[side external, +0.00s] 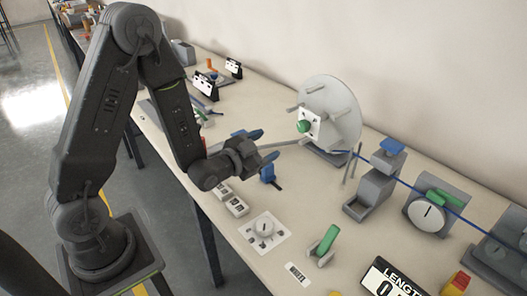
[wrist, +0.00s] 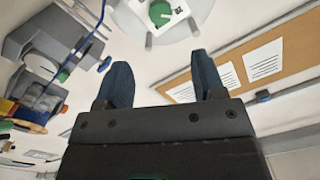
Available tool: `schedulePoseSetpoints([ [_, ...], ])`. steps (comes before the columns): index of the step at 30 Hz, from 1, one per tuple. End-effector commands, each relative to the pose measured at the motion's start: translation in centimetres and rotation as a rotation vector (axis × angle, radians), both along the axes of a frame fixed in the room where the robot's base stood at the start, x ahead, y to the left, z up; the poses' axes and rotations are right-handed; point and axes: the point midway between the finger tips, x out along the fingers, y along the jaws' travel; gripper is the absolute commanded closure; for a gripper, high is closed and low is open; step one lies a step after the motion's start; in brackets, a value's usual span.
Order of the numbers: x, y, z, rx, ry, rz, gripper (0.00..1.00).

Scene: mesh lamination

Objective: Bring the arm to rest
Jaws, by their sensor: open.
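My gripper (side external: 262,147) has blue fingers and is raised above the bench in the side view. Its two blue fingers (wrist: 163,82) stand apart with nothing between them in the wrist view. The arm is bent, with the wrist reaching out over the bench's near edge. The wrist view looks tilted, with the wall and the bench equipment at odd angles.
The beige bench (side external: 310,190) carries a round white disc (side external: 338,112) with a green knob, a grey stand (side external: 374,190), a grey dial unit (side external: 432,212), a green-handled lever (side external: 325,241) and a length display (side external: 392,280). A blue strip runs rightward from the disc.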

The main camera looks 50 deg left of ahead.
Motion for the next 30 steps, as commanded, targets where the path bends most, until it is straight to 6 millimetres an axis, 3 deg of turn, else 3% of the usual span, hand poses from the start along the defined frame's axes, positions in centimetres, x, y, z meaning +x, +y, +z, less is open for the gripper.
schedulePoseSetpoints([
  [8, 0.4, -0.6, 2.9, -0.064, 0.165, 0.010, 0.37],
  [14, -1.5, -1.3, 5.8, -0.151, 0.363, 0.040, 0.37],
  [20, -5.5, -2.1, 8.4, -0.244, 0.563, 0.086, 0.37],
  [30, -16.0, -3.8, 11.9, -0.389, 0.885, 0.176, 0.37],
])
